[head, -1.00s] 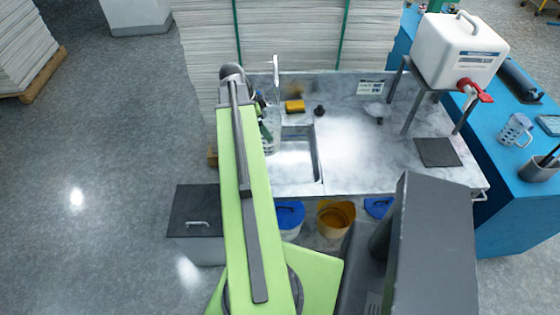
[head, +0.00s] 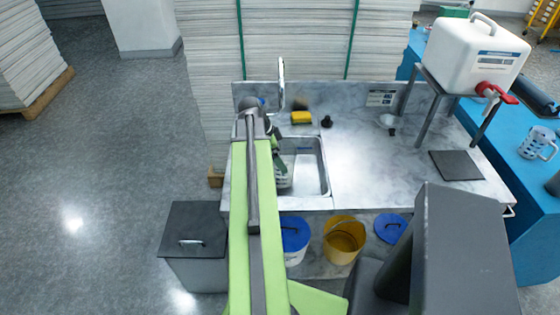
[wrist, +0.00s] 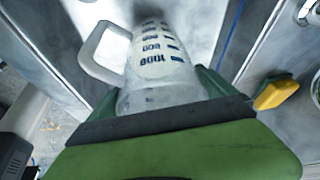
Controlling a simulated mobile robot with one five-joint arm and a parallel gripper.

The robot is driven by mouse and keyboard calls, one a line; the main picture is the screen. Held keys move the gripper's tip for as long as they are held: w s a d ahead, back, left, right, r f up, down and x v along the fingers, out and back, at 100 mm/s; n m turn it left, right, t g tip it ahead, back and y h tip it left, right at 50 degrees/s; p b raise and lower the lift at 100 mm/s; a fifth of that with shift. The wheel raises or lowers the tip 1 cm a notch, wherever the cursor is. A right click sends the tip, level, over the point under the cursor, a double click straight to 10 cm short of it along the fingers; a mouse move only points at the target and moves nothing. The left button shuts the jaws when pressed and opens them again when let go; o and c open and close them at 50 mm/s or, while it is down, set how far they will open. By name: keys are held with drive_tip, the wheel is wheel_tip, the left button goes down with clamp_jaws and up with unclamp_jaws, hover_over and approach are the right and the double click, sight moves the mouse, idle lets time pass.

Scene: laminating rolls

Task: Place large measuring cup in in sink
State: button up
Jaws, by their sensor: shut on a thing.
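The large measuring cup (wrist: 160,75) is clear, with dark volume marks and a pale handle on its left in the wrist view. My gripper (wrist: 160,95) is shut around its body, with one green finger on each side. In the head view, my gripper (head: 277,145) is over the left part of the sink (head: 325,175), and a sliver of the cup (head: 285,180) shows beside my arm, inside the basin outline. My arm hides most of the cup there. I cannot tell whether the cup touches the basin floor.
A tall faucet (head: 281,85) stands behind the basin. A yellow sponge (head: 301,118) and a dark stopper (head: 326,122) lie behind the sink. A dark mat (head: 456,165) and a white jug (head: 475,55) on a stand are at the right. The counter's middle is clear.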

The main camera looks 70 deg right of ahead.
drive_tip(key=shift+s+d+f+b, duration=0.1)
drive_tip(key=shift+f+b, duration=0.5)
drive_tip(key=shift+f, duration=0.2)
drive_tip(key=o, duration=1.7)
drive_tip(key=p+v, duration=1.1)
drive_tip(key=v, duration=0.1)
drive_tip(key=shift+r, duration=0.3)
